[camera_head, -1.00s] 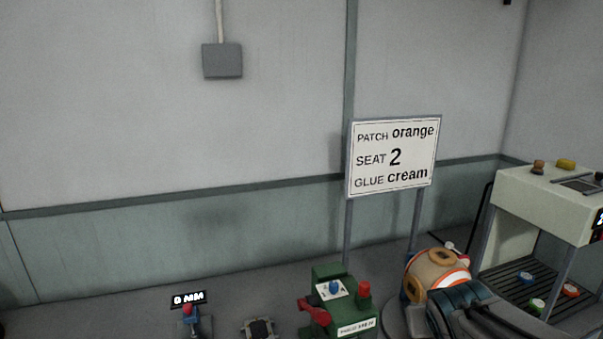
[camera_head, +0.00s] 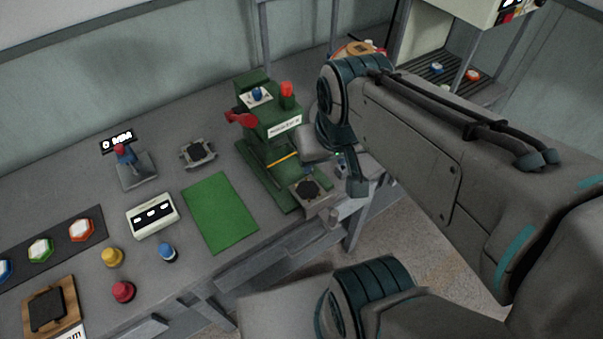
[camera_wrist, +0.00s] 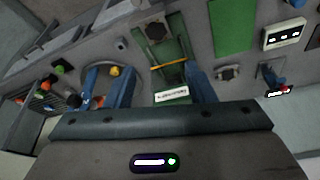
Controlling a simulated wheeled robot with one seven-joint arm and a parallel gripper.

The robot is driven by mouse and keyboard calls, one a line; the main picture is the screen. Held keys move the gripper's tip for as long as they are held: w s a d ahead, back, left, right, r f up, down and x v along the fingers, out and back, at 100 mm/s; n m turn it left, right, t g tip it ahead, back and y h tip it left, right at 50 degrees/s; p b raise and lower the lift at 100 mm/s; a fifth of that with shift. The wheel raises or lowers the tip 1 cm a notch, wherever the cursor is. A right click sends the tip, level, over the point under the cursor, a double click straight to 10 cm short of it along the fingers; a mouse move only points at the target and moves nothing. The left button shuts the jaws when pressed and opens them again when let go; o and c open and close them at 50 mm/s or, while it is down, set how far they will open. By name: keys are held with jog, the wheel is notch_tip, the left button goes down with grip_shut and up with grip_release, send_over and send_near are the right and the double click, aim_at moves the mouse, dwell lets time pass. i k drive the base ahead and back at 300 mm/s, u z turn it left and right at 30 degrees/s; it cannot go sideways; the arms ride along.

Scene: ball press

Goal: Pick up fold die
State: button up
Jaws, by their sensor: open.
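No label names the fold die, so I cannot tell for sure which piece it is. One candidate is a small grey frame with a dark top (camera_head: 198,153), lying on the bench left of the green press; it also shows in the wrist view (camera_wrist: 228,73). Another is a dark hexagonal plate on a grey block (camera_head: 306,189) at the press's front end, also in the wrist view (camera_wrist: 155,31). My gripper (camera_wrist: 150,70) is open and empty, its blue fingers apart above the green press (camera_head: 270,125). In the head view my arm mostly hides it.
A green mat (camera_head: 219,212), a white three-display box (camera_head: 152,215) and a blue-red lever device (camera_head: 125,156) occupy the bench. Coloured knobs (camera_head: 123,291), hexagonal patches (camera_head: 81,230) and a wooden board (camera_head: 70,292) are at left. A rack (camera_head: 455,77) stands at back right.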

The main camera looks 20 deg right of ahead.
aim_at(307, 190)
jog(key=k, duration=0.5)
jog(key=u, duration=1.2)
jog(key=i, duration=0.65)
jog(key=z, duration=1.25)
